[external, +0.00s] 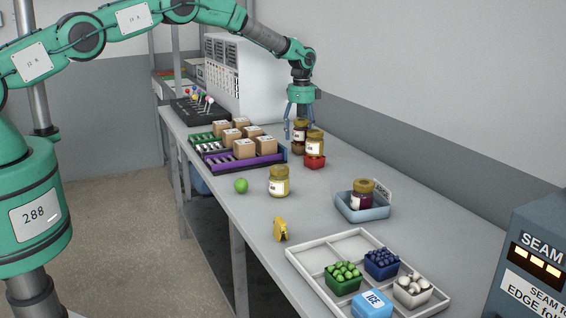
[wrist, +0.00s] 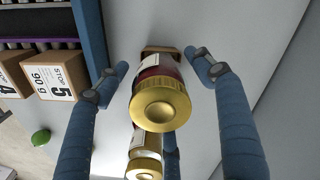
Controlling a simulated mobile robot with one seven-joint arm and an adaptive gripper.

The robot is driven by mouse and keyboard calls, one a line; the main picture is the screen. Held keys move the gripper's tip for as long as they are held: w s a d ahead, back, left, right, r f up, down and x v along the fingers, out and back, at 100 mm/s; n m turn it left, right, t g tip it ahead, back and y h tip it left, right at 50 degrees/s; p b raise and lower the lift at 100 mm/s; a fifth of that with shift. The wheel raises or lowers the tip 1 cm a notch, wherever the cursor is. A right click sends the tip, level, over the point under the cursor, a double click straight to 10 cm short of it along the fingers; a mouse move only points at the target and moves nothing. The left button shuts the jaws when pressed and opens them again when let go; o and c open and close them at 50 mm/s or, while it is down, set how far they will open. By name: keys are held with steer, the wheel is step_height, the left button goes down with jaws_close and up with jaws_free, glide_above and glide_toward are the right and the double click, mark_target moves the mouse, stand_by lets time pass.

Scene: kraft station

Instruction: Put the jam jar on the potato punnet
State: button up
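A jam jar (external: 300,132) with a gold lid and dark red contents stands upright at the far end of the grey table. It appears to rest on a small brown punnet (external: 297,150), likely the potato punnet; its contents are hidden. In the wrist view the jar (wrist: 157,76) is seen from its lid end, with a brown edge of the punnet (wrist: 162,50) behind it. My gripper (external: 299,119) is above and around the jar. In the wrist view its blue fingers (wrist: 160,63) are spread to either side, with gaps between them and the jar.
Another jar (external: 315,145) stands close by on a red punnet (external: 315,162). A purple crate (external: 225,163) with boxes is left. A lone jar (external: 279,182), lime (external: 241,186), blue tray (external: 361,212) with a jar, and white tray (external: 300,266) with punnets are nearer.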

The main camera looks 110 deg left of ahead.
steer(key=shift+r, duration=0.1)
step_height(320, 180, up, 12)
steer(key=shift+r, duration=0.1)
stand_by(0.8)
stand_by(0.6)
stand_by(0.4)
